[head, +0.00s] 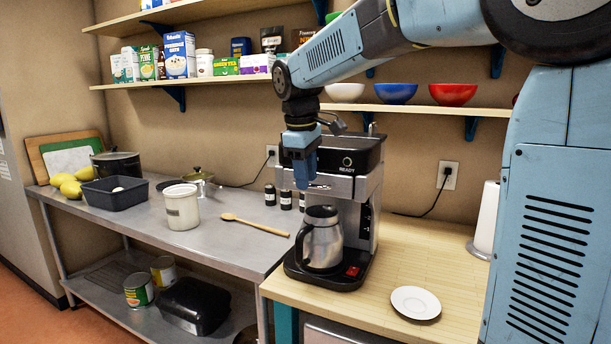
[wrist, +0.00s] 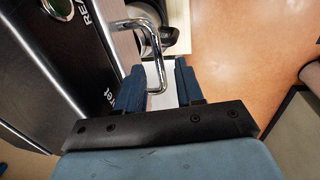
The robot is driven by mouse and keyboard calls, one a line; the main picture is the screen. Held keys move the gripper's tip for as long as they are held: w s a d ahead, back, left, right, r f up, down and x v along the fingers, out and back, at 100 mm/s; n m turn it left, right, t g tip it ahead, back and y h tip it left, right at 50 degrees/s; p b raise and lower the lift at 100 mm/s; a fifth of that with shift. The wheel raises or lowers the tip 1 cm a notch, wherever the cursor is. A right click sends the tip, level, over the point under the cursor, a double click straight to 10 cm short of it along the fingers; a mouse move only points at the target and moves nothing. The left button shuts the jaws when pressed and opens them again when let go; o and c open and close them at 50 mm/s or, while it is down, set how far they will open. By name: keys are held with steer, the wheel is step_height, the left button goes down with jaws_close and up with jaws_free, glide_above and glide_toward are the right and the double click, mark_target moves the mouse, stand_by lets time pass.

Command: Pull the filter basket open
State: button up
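The coffee maker (head: 365,157) stands on the wooden counter, black and silver, with "READY" on its front. Its filter basket section is the silver band under the top, partly hidden by my gripper (head: 302,180). A steel carafe (head: 321,240) stands below on the base. In the wrist view a chrome handle (wrist: 150,45) sticks out from the machine's dark front and bends down. My gripper (wrist: 160,82) has its two blue fingers apart, with the handle's end showing between them. A gap shows beside the handle; I cannot tell whether either finger touches it.
A white saucer (head: 416,302) lies right of the machine. A wooden spoon (head: 255,225) and a white canister (head: 181,207) are on the steel table at left. Small dark jars (head: 286,200) stand beside the machine. A shelf with bowls (head: 396,93) is above.

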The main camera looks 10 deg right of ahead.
steer(key=shift+f, duration=0.2)
steer(key=shift+c, duration=0.5)
jaws_close()
steer(key=shift+w+r, duration=0.1)
stand_by(0.8)
